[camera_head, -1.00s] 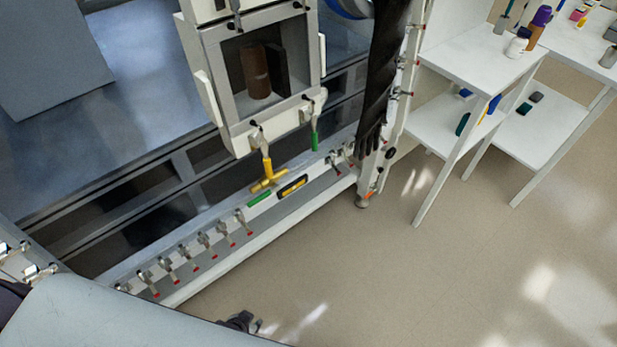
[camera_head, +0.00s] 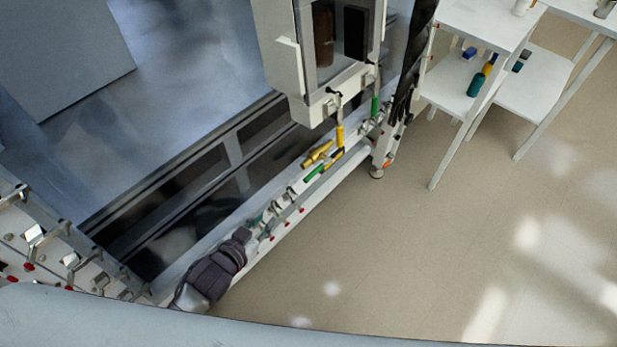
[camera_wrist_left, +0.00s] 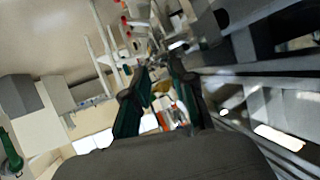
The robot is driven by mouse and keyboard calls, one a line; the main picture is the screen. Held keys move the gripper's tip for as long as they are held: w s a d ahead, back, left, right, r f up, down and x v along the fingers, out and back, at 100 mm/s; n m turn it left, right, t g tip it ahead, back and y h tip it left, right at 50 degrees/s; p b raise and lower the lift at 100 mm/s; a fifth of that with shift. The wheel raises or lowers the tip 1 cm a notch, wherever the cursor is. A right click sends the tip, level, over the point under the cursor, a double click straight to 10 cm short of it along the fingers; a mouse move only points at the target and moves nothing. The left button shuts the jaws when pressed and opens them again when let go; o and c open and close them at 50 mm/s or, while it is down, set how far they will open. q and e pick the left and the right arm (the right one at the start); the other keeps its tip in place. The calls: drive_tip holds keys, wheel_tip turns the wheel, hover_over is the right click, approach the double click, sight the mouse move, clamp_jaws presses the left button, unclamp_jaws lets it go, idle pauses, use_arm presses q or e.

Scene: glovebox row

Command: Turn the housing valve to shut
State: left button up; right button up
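A yellow T-shaped valve handle (camera_head: 318,153) shows in the head view, low on the pipe under the box-shaped housing (camera_head: 284,70). A green lever (camera_head: 375,106) hangs to its right. I cannot tell for certain which one is the housing valve. My left gripper (camera_head: 262,214) is over the front rail, to the lower left of the yellow handle and apart from it. In the left wrist view its two dark green fingers (camera_wrist_left: 158,76) stand apart, with something yellow and blurred (camera_wrist_left: 161,88) beyond them. My right gripper is in neither view.
A rail (camera_head: 345,172) with several small red-tipped valves and green and yellow labels runs along the front. A black glove (camera_head: 412,60) hangs at the right of the housing. White shelves (camera_head: 480,40) stand farther right. The floor (camera_head: 400,250) is clear.

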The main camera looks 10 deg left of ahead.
sight(308, 177)
use_arm(q)
drive_tip(key=w+d+r+m+h, duration=0.1)
drive_tip(key=w+d+h, duration=0.1)
drive_tip(key=w+d, duration=0.1)
drive_tip(key=w+d+r+m+t+h, duration=0.1)
drive_tip(key=w+d+h, duration=0.1)
drive_tip(key=w, duration=0.3)
drive_tip(key=w+d+r+m+t+h, duration=0.1)
drive_tip(key=w+d+h, duration=0.1)
drive_tip(key=w+d, duration=0.2)
drive_tip(key=shift+d+r, duration=0.4)
drive_tip(key=shift+d, duration=0.1)
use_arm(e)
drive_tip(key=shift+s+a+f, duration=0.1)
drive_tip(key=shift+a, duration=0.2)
use_arm(q)
drive_tip(key=shift+c, duration=0.2)
clamp_jaws()
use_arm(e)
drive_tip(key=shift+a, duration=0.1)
